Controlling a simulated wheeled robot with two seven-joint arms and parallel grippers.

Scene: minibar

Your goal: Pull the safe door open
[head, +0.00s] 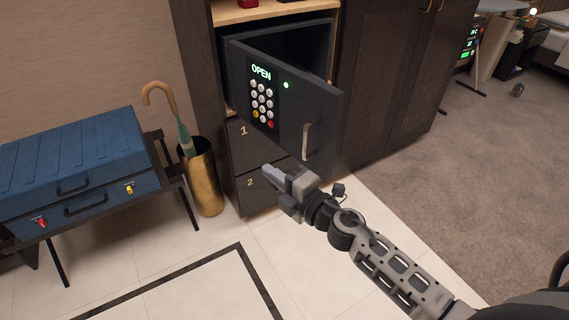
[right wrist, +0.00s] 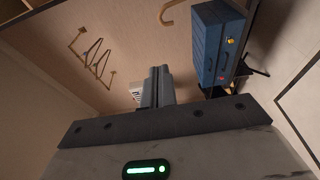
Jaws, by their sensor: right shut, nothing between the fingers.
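The safe door (head: 310,105) is dark grey and stands ajar, swung out from the safe body (head: 305,48) in the cabinet. Its keypad (head: 262,100) display reads OPEN, with a green light beside it. A vertical metal handle (head: 307,140) is on the door's right part. My right gripper (head: 268,174) is shut and empty, in front of the drawers, below and left of the handle and apart from it. In the right wrist view its shut fingers (right wrist: 158,86) point away with nothing between them. My left gripper is not in view.
Drawers (head: 250,160) numbered 1 and 2 are below the safe. A brass umbrella stand (head: 203,180) is left of them, and a blue suitcase (head: 75,160) lies on a rack further left. The tiled floor (head: 190,270) in front is clear.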

